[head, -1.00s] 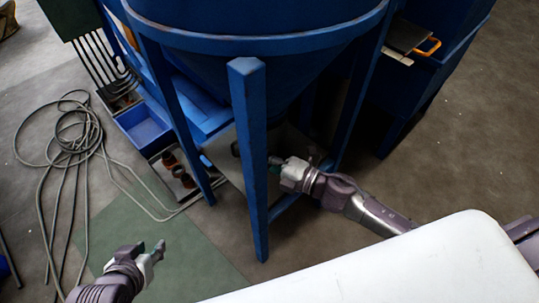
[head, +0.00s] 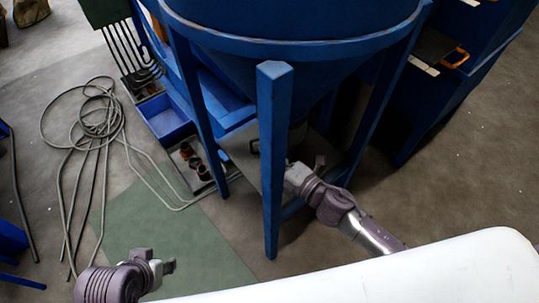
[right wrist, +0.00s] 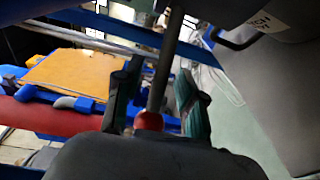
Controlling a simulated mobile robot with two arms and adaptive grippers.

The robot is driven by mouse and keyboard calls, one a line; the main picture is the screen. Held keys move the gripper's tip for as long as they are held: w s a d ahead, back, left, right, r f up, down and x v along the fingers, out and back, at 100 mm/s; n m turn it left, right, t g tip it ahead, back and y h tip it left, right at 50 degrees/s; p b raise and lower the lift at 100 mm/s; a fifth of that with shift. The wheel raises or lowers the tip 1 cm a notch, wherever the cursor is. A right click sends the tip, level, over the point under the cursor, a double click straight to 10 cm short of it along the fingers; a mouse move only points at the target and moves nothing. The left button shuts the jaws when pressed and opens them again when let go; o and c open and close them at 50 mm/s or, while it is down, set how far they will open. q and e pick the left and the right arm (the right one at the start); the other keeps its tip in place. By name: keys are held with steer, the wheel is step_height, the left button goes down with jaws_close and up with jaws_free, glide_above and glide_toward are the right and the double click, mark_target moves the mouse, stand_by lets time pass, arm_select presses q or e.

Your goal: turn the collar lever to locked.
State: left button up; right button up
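The collar lever (right wrist: 169,60) is a grey metal rod with a red knob (right wrist: 148,121), seen in the right wrist view. It passes between the two greenish fingers of my right gripper (right wrist: 160,103). Gaps show between the rod and the fingers, and the knob sits close to the palm. In the head view, my right arm reaches under the blue hopper, and its fingertips are hidden behind the front leg. The lever and collar cannot be made out there. My left gripper (head: 158,261) is at the lower left, empty, its fingers apart, above the floor.
The blue hopper's front leg (head: 272,165) stands right beside my right gripper. A blue bin (head: 167,119) and a coiled hose (head: 98,125) lie to the left. A blue cabinet (head: 425,110) stands at the right. The green floor patch (head: 185,235) is clear.

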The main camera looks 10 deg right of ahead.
steer(key=v, duration=1.2)
